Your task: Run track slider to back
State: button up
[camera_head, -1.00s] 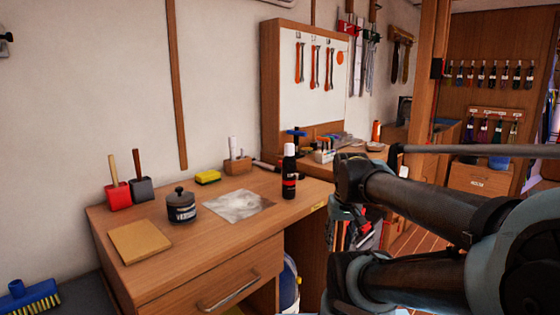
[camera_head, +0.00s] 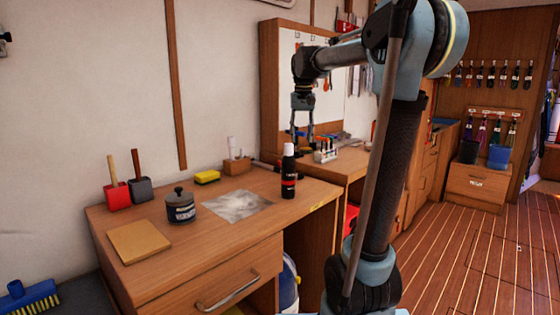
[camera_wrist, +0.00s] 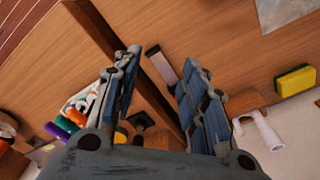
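I cannot make out a track slider for certain. In the wrist view, a short pale bar with a dark end (camera_wrist: 158,61) lies on the wood between my fingertips, beside the dark gap between two worktops. A small black square piece (camera_wrist: 141,121) shows lower down, partly hidden by my gripper. My gripper (camera_wrist: 160,57) is open and empty, fingers apart. In the head view my gripper (camera_head: 302,143) hangs pointing down over the far right of the desk, near the pegboard cabinet; its fingertips are hard to see there.
The desk (camera_head: 240,247) carries a black bottle (camera_head: 289,175), a dark jar (camera_head: 180,205), a yellow sponge (camera_head: 207,177) and a wooden block holder (camera_head: 237,165). A rack of small bottles (camera_head: 326,153) stands on the farther bench. The floor at right is clear.

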notch_tip(320, 180, up, 4)
send_over(280, 165)
jog(key=shift+g, duration=0.3)
jog(key=f, duration=1.7)
jog(key=shift+w, duration=0.3)
grip_shut()
